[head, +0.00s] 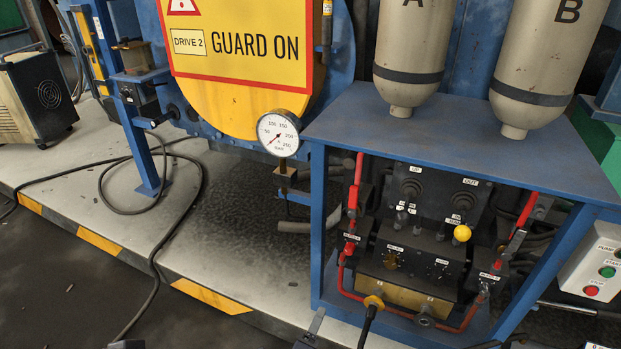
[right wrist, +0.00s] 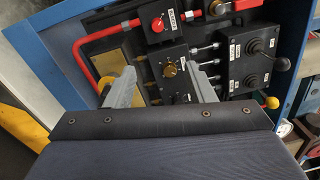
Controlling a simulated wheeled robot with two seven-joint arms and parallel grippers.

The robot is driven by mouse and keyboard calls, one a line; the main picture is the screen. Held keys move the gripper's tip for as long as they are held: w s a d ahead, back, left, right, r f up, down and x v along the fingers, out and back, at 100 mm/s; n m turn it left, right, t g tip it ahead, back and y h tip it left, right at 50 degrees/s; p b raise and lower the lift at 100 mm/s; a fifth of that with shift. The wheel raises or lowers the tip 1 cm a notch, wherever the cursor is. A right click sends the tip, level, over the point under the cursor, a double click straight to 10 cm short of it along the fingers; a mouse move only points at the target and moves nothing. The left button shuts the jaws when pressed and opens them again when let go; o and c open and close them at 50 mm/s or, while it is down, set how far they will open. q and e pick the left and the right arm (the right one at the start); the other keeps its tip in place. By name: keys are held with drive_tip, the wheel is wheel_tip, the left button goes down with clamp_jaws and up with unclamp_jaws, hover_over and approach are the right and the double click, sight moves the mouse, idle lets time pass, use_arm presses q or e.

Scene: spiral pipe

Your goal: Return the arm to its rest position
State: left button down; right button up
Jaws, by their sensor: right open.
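My right gripper (right wrist: 162,68) is open in the right wrist view, with its two grey fingers apart and nothing visible between them. Beyond the fingers is the valve and joystick panel (right wrist: 172,90) of the blue cabinet. The left finger partly covers a yellow ring; I cannot tell whether they touch.
The blue cabinet (head: 460,120) carries two grey tanks (head: 412,40) (head: 548,60). Red pipes and a yellow-ringed plug (head: 374,302) with a black cable are at its front. A pressure gauge (head: 278,134) stands left of it. Loose cables (head: 155,245) cross the floor.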

drive_tip(key=s+d+r+m+g+y, duration=0.3)
drive_tip(key=s+d+r+m+g, duration=0.6)
drive_tip(key=m, duration=0.9)
drive_tip(key=s+d+r+m+g+y, duration=0.3)
drive_tip(key=s+d+r+m+g, duration=0.5)
drive_tip(key=m, duration=0.9)
drive_tip(key=s+d+r+m+t+y, duration=0.2)
drive_tip(key=s+r+m+t+y, duration=0.35)
drive_tip(key=m, duration=0.85)
use_arm(q)
wheel_tip(320, 180, up, 19)
drive_tip(key=p, duration=1.9)
drive_tip(key=shift+r, duration=0.15)
use_arm(e)
wheel_tip(320, 180, up, 21)
drive_tip(key=w, duration=0.1)
drive_tip(key=shift+f, duration=0.15)
drive_tip(key=shift+d, duration=0.1)
